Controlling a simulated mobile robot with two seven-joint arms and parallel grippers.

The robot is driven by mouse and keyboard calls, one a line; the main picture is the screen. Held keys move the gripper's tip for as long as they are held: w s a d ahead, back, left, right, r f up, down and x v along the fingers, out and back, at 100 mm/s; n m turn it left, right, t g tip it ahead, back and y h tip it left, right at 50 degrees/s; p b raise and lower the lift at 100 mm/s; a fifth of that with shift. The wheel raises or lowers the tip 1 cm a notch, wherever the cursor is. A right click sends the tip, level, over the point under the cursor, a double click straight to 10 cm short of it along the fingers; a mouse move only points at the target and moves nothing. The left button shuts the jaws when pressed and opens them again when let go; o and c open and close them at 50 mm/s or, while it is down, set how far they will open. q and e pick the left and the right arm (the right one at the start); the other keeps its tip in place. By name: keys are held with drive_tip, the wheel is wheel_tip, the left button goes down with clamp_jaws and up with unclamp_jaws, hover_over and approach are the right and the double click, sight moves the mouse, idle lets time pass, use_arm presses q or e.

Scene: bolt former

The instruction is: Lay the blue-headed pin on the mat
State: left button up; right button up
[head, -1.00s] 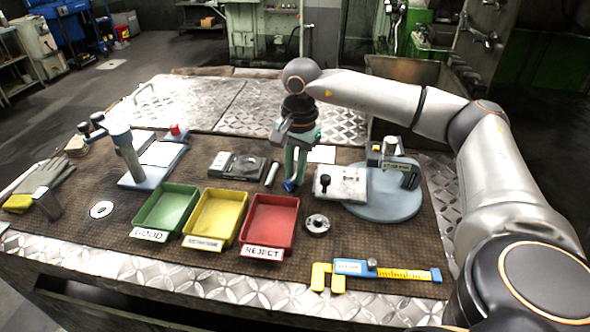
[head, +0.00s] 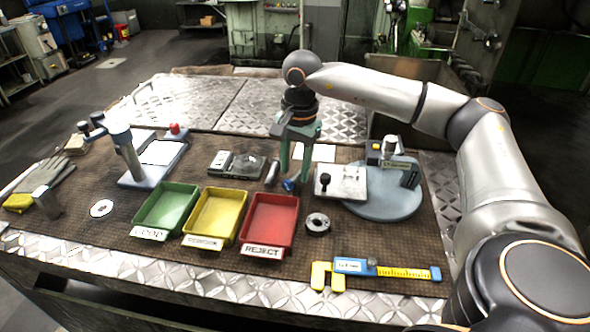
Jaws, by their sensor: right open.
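The blue-headed pin (head: 289,185) is on the brown mat (head: 350,235), below and between the fingers of my right gripper. Its blue head faces the front; the rest of it is too small to make out. My right gripper (head: 295,180) points down with its two green fingers spread apart, one on each side of the pin, and holds nothing. My left gripper is not in view.
A grey cylindrical piece (head: 272,173) lies just left of the pin. The red REJECT tray (head: 270,224) is in front, a white block with a black knob (head: 340,183) to the right. A metal ring (head: 317,223) and a yellow-blue caliper (head: 375,270) lie nearer.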

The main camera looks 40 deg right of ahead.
wheel_tip(320, 180, up, 11)
drive_tip(key=shift+s, duration=0.35)
